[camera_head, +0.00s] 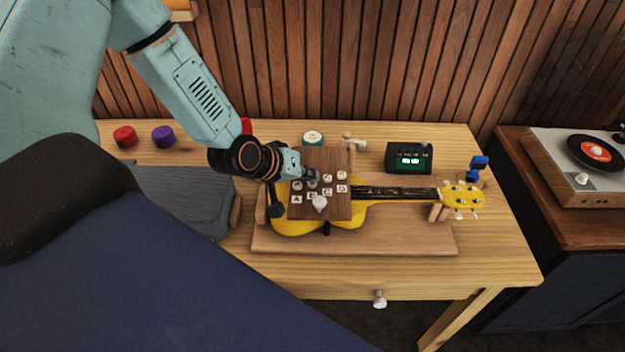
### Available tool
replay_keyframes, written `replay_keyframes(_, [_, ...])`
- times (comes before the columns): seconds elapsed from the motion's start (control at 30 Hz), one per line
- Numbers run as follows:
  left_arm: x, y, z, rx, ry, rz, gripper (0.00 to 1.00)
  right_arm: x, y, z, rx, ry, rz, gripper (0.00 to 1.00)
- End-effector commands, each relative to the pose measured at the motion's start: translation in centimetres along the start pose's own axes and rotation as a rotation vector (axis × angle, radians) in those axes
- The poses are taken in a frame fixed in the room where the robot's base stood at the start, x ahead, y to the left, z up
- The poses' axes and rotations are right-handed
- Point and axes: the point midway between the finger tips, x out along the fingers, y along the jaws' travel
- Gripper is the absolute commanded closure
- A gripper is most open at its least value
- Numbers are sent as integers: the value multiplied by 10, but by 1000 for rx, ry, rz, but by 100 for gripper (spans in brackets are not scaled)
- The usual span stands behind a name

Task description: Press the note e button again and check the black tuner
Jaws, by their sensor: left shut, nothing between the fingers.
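A brown wooden board (335,207) with two rows of small white lettered buttons (326,190) lies over the body of a yellow ukulele (375,209). My left gripper (312,175) is shut and empty, its tips at the upper-left buttons of the board. The tips hide part of that row, so I cannot tell which letter is under them or whether they touch it. The black tuner (409,169) stands behind the ukulele's neck, its small screen (410,160) lit with green marks too small to read. My right gripper is not in view.
The ukulele rests on a wooden stand base (400,240). A blue clip-on device (479,163) is by the headstock. A grey case (180,195), red (124,136) and purple (163,136) round items are at left. A record player (580,165) stands at right.

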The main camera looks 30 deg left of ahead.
Motion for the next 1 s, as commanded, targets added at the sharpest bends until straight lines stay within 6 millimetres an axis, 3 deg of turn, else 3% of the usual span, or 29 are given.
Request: replay_keyframes(1.0, [-19, 15, -15, 0, 0, 0, 100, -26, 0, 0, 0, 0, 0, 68])
